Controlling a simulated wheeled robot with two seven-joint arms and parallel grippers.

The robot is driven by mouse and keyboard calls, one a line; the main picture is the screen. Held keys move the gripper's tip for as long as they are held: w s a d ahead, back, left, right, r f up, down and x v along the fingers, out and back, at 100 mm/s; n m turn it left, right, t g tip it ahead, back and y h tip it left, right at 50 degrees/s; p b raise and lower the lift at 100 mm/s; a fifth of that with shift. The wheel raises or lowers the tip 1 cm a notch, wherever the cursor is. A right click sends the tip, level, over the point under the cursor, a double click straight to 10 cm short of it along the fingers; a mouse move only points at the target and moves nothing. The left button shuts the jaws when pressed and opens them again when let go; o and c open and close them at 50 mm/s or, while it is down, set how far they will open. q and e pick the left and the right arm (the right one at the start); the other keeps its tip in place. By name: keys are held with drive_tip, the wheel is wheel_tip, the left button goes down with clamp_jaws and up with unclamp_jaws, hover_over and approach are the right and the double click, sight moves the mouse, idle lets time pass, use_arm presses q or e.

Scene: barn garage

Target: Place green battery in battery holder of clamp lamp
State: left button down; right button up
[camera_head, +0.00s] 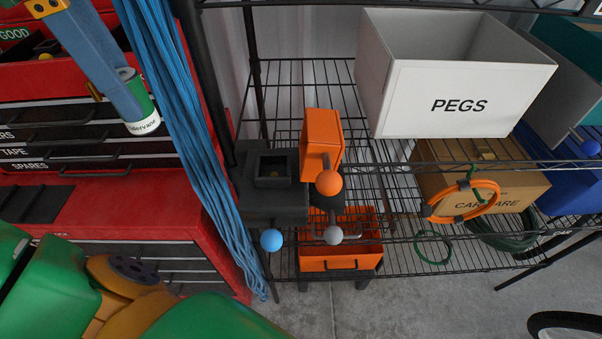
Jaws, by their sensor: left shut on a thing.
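The green battery (143,105) is at the upper left, a green cylinder with a white lettered lower end. My left gripper (124,94) is shut on it and holds it up in front of the red tool chest. The gripper's fingers hide part of the battery. The clamp lamp (322,140) has an orange head and is at the wire shelf's left post. Its dark battery holder (274,168) has a square opening facing up, to the right of and below the held battery. The right gripper is not in view.
Blue cords (185,120) hang between the battery and the holder. The red tool chest (120,195) stands at the left. A white PEGS box (455,100) and a CAR CARE carton (480,190) are on the wire shelves. An orange bin (340,262) sits below the lamp.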

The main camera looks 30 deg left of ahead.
use_arm(q)
drive_tip(key=shift+w+d+f+b, duration=0.3)
drive_tip(key=shift+f+b, duration=0.1)
drive_tip(key=shift+f, duration=0.1)
drive_tip(key=shift+w+d+f+b, duration=0.2)
drive_tip(key=shift+w+f+b, duration=0.05)
drive_tip(key=shift+f+b, duration=0.2)
drive_tip(key=w+d+f, duration=0.2)
drive_tip(key=w+d+f+p, duration=0.1)
drive_tip(key=w+d+f, duration=0.4)
drive_tip(key=w, duration=0.1)
drive_tip(key=shift+w+d+f+p, duration=0.15)
drive_tip(key=shift+w+f+p, duration=0.1)
drive_tip(key=shift+f+p, duration=0.1)
wheel_tip(320, 180, down, 4)
drive_tip(key=shift+w+r, duration=0.15)
drive_tip(key=shift+r, duration=0.05)
drive_tip(key=shift+d+b, duration=0.1)
drive_tip(key=shift+b, duration=0.25)
drive_tip(key=c, duration=0.9)
unclamp_jaws()
drive_tip(key=shift+f, duration=0.2)
drive_tip(key=o, duration=0.4)
drive_tip(key=shift+r, duration=0.1)
